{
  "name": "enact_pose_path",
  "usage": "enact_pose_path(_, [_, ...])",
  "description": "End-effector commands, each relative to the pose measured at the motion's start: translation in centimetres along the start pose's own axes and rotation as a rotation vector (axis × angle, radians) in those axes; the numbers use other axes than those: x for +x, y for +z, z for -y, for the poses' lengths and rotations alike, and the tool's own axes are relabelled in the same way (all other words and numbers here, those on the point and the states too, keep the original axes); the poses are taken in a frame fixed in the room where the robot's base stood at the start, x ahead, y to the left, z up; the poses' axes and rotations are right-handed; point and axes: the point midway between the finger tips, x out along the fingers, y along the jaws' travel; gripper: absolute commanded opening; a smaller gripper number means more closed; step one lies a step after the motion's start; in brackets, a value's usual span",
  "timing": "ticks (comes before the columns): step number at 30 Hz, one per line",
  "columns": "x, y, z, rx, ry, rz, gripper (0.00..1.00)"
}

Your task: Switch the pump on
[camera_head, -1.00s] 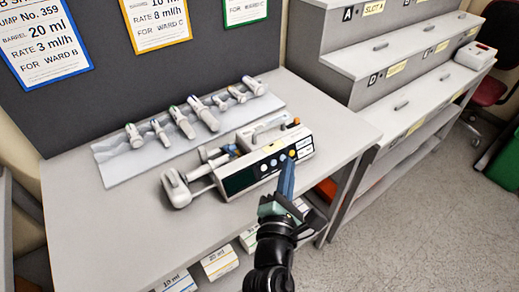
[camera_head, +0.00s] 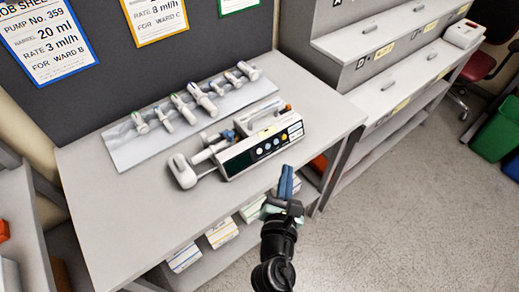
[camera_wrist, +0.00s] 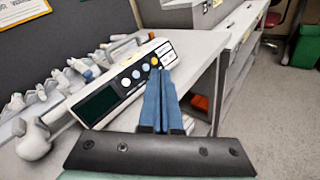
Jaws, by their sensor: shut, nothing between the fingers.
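The infusion pump (camera_head: 255,142) lies on the grey table, with a dark blank screen (camera_head: 238,163) and a row of round blue, white and yellow buttons on its front. White keys sit at the right end of the panel. It also shows in the wrist view (camera_wrist: 125,85). My gripper (camera_head: 287,172) has its blue fingers together and empty, in front of the pump's right end and apart from it in the head view. In the wrist view the fingertips (camera_wrist: 158,75) overlap the panel's lower edge below the yellow button; contact cannot be told.
Several syringes lie on a pale rack (camera_head: 130,155) behind the pump. Job sheets (camera_head: 50,40) hang on the dark board. Labelled boxes (camera_head: 222,232) stand on the shelf below. A stepped drawer unit (camera_head: 385,45) is at right.

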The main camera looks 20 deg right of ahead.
Motion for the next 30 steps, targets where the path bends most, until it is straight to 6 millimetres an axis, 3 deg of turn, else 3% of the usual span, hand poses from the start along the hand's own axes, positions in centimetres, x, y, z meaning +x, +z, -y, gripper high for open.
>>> enact_pose_path(18, [5.1, -3.9, -3.7, 0.002, 0.003, 0.0, 0.0])
enact_pose_path(30, [6.1, -4.4, -4.5, 0.001, 0.0, 0.0, 0.0])
